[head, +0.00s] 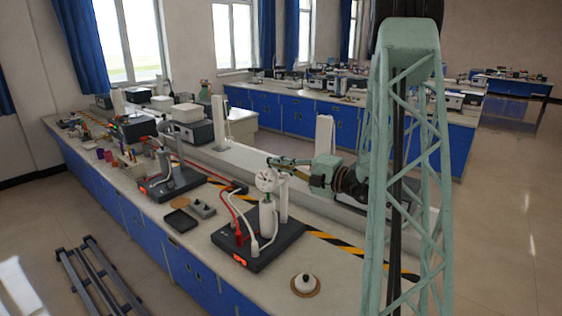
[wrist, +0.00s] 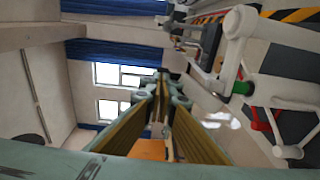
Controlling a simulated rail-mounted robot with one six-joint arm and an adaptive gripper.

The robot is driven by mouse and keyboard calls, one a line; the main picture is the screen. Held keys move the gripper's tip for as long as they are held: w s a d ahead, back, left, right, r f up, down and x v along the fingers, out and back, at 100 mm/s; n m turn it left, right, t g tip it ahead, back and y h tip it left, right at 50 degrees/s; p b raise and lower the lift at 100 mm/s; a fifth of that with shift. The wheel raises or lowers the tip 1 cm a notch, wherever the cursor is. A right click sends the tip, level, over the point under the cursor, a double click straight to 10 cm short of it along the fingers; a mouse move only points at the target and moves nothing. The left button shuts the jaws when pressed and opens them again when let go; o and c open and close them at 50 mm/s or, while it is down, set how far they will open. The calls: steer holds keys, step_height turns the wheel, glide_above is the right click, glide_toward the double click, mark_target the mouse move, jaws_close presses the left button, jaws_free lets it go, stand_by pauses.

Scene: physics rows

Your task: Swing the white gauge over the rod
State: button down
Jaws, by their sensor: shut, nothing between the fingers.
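The white gauge (head: 266,181) is a round dial above the dark apparatus base (head: 262,245) in the head view. A white upright rod (head: 284,203) stands just right of it on the same base. My gripper (head: 270,162) reaches in from the right, shut and empty, with its tips close to the top of the gauge. I cannot tell whether they touch it. In the wrist view the fingers of my gripper (wrist: 160,82) come together ahead. White parts of the apparatus (wrist: 236,45) stand to their right; which one is the gauge is unclear there.
Red and white hoses (head: 229,212) rise from the base. A second apparatus (head: 172,180) and a small black tray (head: 180,221) stand farther left. A white knob on a round brown disc (head: 306,284) lies near the front. Striped tape (head: 335,242) crosses the bench.

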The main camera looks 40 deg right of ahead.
steer(key=shift+w+a+p, duration=0.35)
steer(key=shift+w+p, duration=0.15)
steer(key=shift+w, duration=0.05)
steer(key=shift+s, duration=0.1)
steer(key=shift+p+v, duration=0.35)
steer(key=shift+v, duration=0.5)
steer(key=a+v, duration=0.2)
steer(key=v, duration=1)
steer(key=shift+s+a+p, duration=0.2)
steer(key=shift+a+p, duration=0.2)
steer(key=shift+a, duration=0.15)
